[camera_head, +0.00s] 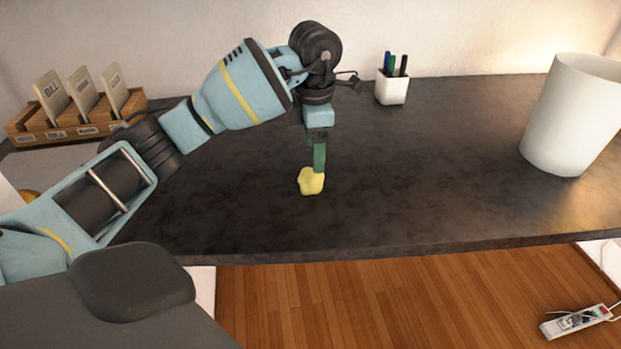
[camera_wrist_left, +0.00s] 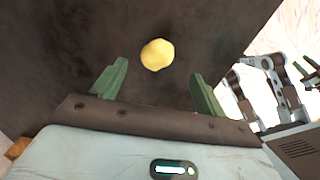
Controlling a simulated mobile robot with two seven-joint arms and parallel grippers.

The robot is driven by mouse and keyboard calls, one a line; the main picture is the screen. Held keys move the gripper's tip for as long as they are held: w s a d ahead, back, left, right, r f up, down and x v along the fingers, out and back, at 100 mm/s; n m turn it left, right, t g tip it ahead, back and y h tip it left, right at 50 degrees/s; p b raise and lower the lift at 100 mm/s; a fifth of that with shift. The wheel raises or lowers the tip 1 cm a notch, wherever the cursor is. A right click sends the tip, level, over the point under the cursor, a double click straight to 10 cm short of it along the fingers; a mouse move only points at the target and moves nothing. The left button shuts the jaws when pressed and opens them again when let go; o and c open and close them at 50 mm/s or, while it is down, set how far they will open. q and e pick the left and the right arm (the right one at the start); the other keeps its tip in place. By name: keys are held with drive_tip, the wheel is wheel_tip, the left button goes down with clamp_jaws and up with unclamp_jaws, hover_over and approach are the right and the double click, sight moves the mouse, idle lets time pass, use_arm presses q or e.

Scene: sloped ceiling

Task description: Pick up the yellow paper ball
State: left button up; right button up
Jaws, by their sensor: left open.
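The yellow paper ball (camera_head: 311,181) lies on the dark desktop, near the middle of the head view. My left gripper (camera_head: 319,160) is above it, pointing down, with its green fingers close to the ball in that view. In the left wrist view the ball (camera_wrist_left: 157,54) shows beyond and between the two spread green fingertips of the left gripper (camera_wrist_left: 158,78). The gripper is open and nothing is between its fingers. The ball appears apart from both fingers. My right gripper does not show in the head view.
A white bin (camera_head: 570,118) stands on the desk at the right. A white pen cup (camera_head: 391,91) is at the back, and a wooden letter holder (camera_head: 75,122) is at the back left. The desktop around the ball is clear. A power strip (camera_head: 577,321) lies on the floor.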

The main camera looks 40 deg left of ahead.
sight(311, 171)
use_arm(q)
drive_tip(key=shift+s+a+f, duration=0.1)
drive_tip(key=shift+a+f, duration=0.1)
drive_tip(key=shift+f, duration=1.65)
drive_tip(key=shift+a+f, duration=0.15)
drive_tip(key=shift+f, duration=1.65)
drive_tip(key=c, duration=1)
